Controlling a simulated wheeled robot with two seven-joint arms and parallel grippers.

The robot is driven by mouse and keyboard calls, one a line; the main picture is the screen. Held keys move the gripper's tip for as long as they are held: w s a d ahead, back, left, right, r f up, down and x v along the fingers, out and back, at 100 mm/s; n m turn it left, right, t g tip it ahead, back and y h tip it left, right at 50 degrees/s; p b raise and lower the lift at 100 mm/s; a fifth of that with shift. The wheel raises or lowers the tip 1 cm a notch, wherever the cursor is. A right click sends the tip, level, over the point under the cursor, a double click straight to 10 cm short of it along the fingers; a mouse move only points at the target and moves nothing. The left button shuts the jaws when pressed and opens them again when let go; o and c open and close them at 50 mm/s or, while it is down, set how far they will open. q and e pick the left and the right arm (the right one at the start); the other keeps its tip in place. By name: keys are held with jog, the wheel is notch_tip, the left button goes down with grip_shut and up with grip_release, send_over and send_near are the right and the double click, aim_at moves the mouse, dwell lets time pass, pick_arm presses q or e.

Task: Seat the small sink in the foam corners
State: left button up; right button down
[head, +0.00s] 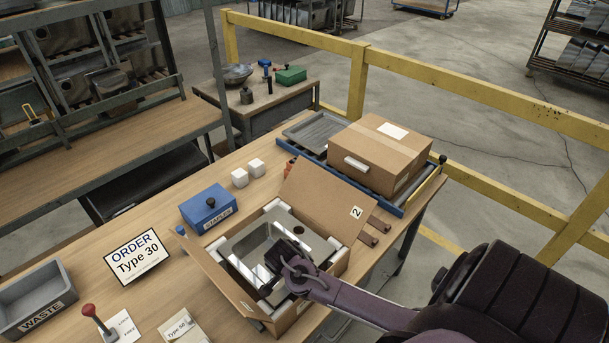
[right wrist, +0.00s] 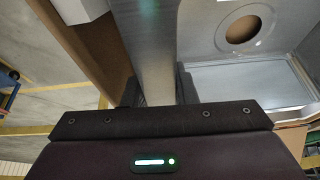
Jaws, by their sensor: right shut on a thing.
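The small grey metal sink (head: 247,239) sits within the open cardboard box (head: 216,282) on the table, its basin and round drain hole facing up. White foam (head: 275,204) shows at the box's far corner, and a white piece shows in the right wrist view (right wrist: 84,10). My right gripper (head: 268,288) reaches over the near side of the box. In the right wrist view it is shut on the sink's rim (right wrist: 152,45), with the basin and drain to the right. Whether the sink rests fully down in the foam cannot be told. My left gripper is out of view.
The box flaps stand open, one marked 2 (head: 325,200). A blue staples box (head: 207,208) and white blocks (head: 240,178) lie beyond it. A taped carton (head: 378,152) stands at the back right. A grey waste bin (head: 38,297) and order sign (head: 136,256) are at the left.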

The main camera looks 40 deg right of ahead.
jog(key=shift+w+f+b, duration=0.1)
jog(key=shift+f+b, duration=0.25)
jog(key=shift+f, duration=0.25)
jog(key=c, duration=1.1)
grip_release()
jog(key=shift+s+f, duration=0.2)
jog(key=v, duration=0.4)
jog(key=b+v, duration=0.1)
jog(key=v, duration=0.3)
jog(key=shift+w, duration=0.15)
